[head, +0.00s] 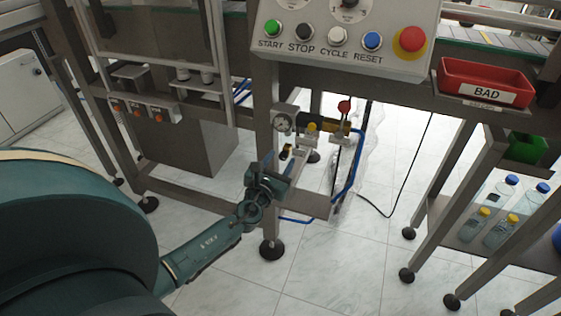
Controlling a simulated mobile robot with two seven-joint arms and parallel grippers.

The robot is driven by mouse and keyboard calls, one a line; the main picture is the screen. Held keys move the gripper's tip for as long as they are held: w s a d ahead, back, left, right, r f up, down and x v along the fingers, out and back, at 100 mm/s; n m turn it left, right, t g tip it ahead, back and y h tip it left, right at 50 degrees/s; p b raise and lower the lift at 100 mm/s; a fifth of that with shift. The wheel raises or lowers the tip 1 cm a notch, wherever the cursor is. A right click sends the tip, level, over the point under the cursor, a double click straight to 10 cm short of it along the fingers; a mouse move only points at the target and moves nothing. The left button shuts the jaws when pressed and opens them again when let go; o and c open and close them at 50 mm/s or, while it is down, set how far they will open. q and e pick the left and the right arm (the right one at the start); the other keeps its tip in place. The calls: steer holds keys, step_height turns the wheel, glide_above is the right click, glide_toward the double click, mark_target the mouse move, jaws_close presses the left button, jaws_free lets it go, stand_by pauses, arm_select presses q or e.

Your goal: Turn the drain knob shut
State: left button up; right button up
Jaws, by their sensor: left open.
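A small air unit with a round gauge (283,123) is mounted on the machine's leg under the control panel. A small yellow and dark part (286,153) hangs lower, below the gauge; I cannot tell for sure which of these parts is the drain knob. My left gripper (281,172) is open, just below this low part and in front of the leg. I cannot tell whether it touches anything. My right gripper is not in view.
Blue air hoses (354,165) run down right of the unit. The control panel (345,38) overhangs above. A red BAD bin (484,76) sits at the upper right. Bottles (502,190) stand on a low shelf at the right. The tiled floor (340,270) in front is clear.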

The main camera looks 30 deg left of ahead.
arm_select(q)
steer(key=shift+w, duration=0.35)
steer(key=shift+c, duration=0.2)
jaws_close()
